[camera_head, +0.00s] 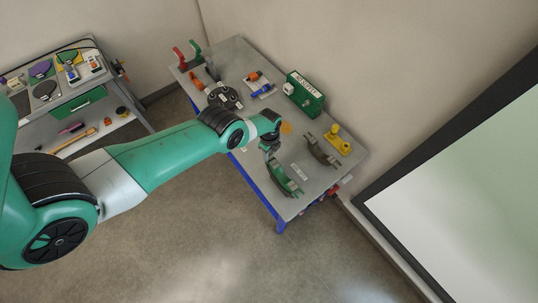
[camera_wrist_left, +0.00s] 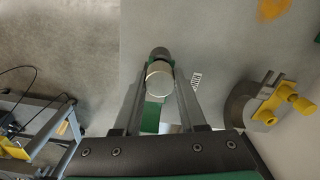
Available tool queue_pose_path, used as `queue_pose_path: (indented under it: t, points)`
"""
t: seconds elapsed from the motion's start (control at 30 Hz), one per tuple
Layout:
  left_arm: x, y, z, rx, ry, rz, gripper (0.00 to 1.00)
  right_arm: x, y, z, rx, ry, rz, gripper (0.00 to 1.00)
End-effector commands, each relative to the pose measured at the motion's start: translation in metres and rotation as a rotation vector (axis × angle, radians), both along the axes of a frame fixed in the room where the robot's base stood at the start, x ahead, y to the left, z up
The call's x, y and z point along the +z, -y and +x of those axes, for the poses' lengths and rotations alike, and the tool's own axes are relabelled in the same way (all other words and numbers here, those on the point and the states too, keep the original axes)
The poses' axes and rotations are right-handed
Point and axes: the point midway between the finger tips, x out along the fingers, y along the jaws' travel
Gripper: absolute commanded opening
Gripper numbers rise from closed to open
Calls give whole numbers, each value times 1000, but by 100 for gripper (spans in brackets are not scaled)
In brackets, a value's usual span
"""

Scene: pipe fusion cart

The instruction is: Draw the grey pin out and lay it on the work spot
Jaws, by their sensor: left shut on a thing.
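My left gripper (camera_head: 268,147) is over the front part of the cart top, above the green curved clamp (camera_head: 284,180). In the left wrist view its two fingers (camera_wrist_left: 160,88) are shut on a grey round-ended pin (camera_wrist_left: 159,74). A green part (camera_wrist_left: 151,117) shows below the pin between the fingers. I cannot tell whether the pin is still in the clamp or clear of it. An orange patch (camera_head: 287,128) marks the cart top just beyond the gripper; it also shows in the left wrist view (camera_wrist_left: 272,8). My right gripper is not in view.
A grey curved clamp (camera_head: 318,152) and a yellow part (camera_head: 340,139) stand to the right. A green box (camera_head: 304,94), orange and blue tools (camera_head: 261,83), and red and green levers (camera_head: 187,57) are farther back. A second cart (camera_head: 66,97) stands at left.

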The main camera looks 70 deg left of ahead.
Motion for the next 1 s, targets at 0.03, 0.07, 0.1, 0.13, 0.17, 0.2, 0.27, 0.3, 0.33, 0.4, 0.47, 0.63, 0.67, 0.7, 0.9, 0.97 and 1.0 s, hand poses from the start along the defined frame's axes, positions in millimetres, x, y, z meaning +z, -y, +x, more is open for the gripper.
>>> queue_pose_path:
  t: [0.03,0.07,0.1,0.13,0.17,0.2,0.27,0.3,0.33,0.4,0.47,0.63,0.67,0.7,0.9,0.97,1.0]
  points:
    - [6,0,0,0,1,0,0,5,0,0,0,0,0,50]
    - [7,0,0,0,1,0,0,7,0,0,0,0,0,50]
    - [9,0,0,0,1,0,0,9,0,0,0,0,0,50]
    - [10,0,0,0,1,0,0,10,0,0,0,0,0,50]
    - [12,0,0,0,1,0,0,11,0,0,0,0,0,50]
    - [14,0,0,0,1,0,0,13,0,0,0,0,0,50]
    - [16,0,0,0,1,0,0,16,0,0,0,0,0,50]
    - [18,0,0,0,1,0,0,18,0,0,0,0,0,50]
    - [20,0,0,0,1,0,0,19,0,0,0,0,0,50]
    - [23,0,0,0,1,0,0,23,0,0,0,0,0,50]
    - [26,0,0,0,1,0,0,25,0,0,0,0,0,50]
    - [34,0,0,0,1,0,0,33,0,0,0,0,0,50]
    - [35,0,0,0,1,0,0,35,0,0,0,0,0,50]
    - [37,0,0,0,1,0,0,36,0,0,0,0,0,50]
    - [46,0,0,0,1,0,0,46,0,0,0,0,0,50]
    - [49,0,0,0,1,0,0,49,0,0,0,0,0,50]
    - [51,0,0,0,1,0,0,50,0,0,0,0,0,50]
